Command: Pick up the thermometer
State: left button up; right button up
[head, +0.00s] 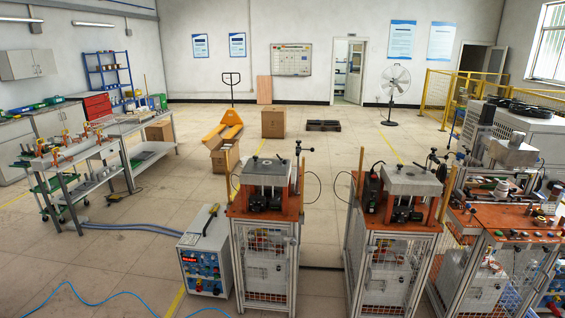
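I cannot make out a thermometer for certain at this distance. Small tools and parts lie on the right-hand orange-topped bench (530,222), too small to name. A dark upright device (371,188) stands at the left edge of the middle orange-topped station; I cannot tell what it is. Neither of my grippers is in view.
A left station (266,212) and a middle station (395,230) stand ahead, with a narrow gap between them. A grey control box (203,250) stands on the floor to the left. Blue hoses (130,227) cross the floor. Open floor lies behind, before cardboard boxes (273,122).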

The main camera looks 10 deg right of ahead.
aim_at(215, 206)
jog(key=i+l, duration=0.25)
jog(key=i, duration=0.25)
jog(key=i+l, duration=0.25)
jog(key=i, duration=0.3)
jog(key=i+l, duration=0.25)
jog(key=i, duration=0.25)
jog(key=i+l, duration=0.25)
jog(key=i, duration=0.25)
jog(key=i+l, duration=0.1)
jog(key=i, duration=0.45)
jog(key=i+l, duration=0.15)
jog(key=i, duration=0.35)
jog(key=z, duration=0.05)
